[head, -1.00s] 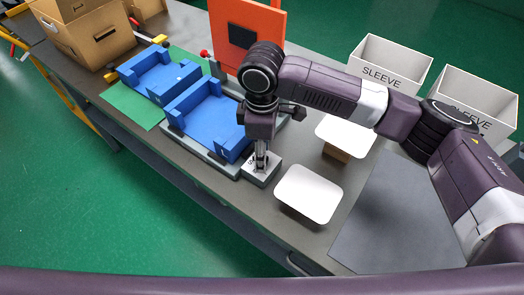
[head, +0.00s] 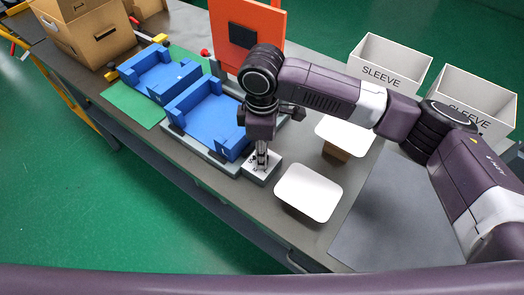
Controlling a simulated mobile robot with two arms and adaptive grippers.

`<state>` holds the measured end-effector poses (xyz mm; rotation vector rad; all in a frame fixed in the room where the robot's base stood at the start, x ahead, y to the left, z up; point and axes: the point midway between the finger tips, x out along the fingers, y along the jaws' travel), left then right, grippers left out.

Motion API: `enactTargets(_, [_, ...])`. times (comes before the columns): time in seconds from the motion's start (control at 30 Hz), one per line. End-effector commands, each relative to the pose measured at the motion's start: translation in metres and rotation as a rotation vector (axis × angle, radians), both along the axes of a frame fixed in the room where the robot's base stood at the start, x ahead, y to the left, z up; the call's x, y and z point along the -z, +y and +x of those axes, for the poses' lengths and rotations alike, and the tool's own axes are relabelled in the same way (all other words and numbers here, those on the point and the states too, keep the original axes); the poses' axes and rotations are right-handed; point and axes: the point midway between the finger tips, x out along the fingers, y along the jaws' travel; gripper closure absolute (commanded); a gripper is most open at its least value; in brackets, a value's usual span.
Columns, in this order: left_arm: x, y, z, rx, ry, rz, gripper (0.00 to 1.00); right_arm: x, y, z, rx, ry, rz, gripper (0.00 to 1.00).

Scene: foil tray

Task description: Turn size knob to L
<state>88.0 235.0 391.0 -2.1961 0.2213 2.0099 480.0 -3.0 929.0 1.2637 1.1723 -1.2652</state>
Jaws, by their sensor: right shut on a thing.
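The size knob sits on top of a small grey box (head: 262,174) at the front edge of the bench, beside the blue fixture. My right gripper (head: 262,163) points straight down over this box and is shut on the knob. The fingers hide most of the knob, so I cannot read its setting. Small dark letters on the box top are only partly visible. My left gripper is not in view.
A blue fixture (head: 208,115) stands just left of the box, with an orange upright panel (head: 270,20) behind. A white plate (head: 308,192) is close on the right. Two SLEEVE bins (head: 391,73) stand at the back right. A grey mat (head: 385,225) is bare.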

Motion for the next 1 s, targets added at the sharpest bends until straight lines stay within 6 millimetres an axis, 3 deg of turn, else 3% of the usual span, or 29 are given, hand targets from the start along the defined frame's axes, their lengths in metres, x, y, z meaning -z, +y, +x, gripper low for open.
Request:
enactTargets(0.27, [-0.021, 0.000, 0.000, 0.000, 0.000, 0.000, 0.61, -0.005, 0.000, 0.000, -0.155, 0.000, 0.001, 1.00])
enactTargets(1.0, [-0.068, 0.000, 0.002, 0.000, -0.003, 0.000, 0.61, -0.004, 0.001, 0.001, -0.849, -0.004, 0.003, 1.00])
